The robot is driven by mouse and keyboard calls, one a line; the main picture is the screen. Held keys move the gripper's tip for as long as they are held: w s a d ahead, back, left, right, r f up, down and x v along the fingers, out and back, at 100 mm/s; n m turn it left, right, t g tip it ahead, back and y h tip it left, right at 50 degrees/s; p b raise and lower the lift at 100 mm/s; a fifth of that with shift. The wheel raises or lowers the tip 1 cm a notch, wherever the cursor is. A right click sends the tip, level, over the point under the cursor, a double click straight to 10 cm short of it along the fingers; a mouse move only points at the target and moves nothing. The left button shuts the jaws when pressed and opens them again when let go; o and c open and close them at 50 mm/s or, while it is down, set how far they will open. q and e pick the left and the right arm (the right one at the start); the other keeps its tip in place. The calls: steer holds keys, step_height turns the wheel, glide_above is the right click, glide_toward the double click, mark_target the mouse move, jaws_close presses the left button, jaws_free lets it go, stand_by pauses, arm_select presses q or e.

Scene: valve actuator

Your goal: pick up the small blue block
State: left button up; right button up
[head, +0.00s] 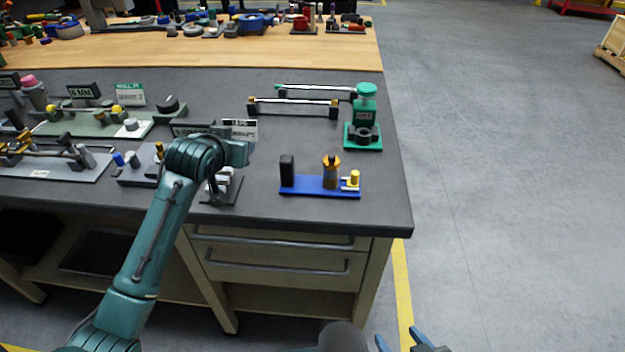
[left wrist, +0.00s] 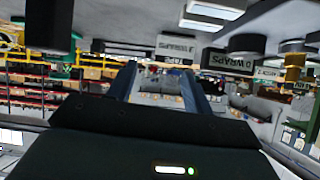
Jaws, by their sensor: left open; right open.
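The clearest blue item is a flat blue base (head: 308,190) near the table's front right. A small blue-tipped piece (head: 118,159) stands left of my left arm. I cannot tell which is the small blue block. My left gripper (left wrist: 163,84) shows two blue fingers apart with nothing held between them; in the head view its fingers are hidden behind my wrist, left of the blue base. My right gripper (head: 405,342) is open and empty, below the table's front edge.
A green stand (head: 365,120) and a rod on supports (head: 292,107) lie behind the blue base. Crowded fixtures (head: 95,120) fill the table's left side. The grey table (head: 385,205) is bare at its front right corner. Drawers (head: 275,262) sit below.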

mark_target(286, 158)
arm_select(q)
steer(key=s+d+r+n+g, duration=0.1)
steer(key=s+d+r+g, duration=0.25)
steer(key=d, duration=0.25)
steer(key=s+d+r+g, duration=0.2)
steer(key=d+r+g, duration=0.2)
steer(key=d, duration=0.2)
steer(key=x, duration=0.7)
steer(key=a+x, duration=0.1)
steer(key=x, duration=0.3)
steer(key=shift+w+f, duration=0.1)
steer(key=shift+w, duration=0.2)
jaws_close()
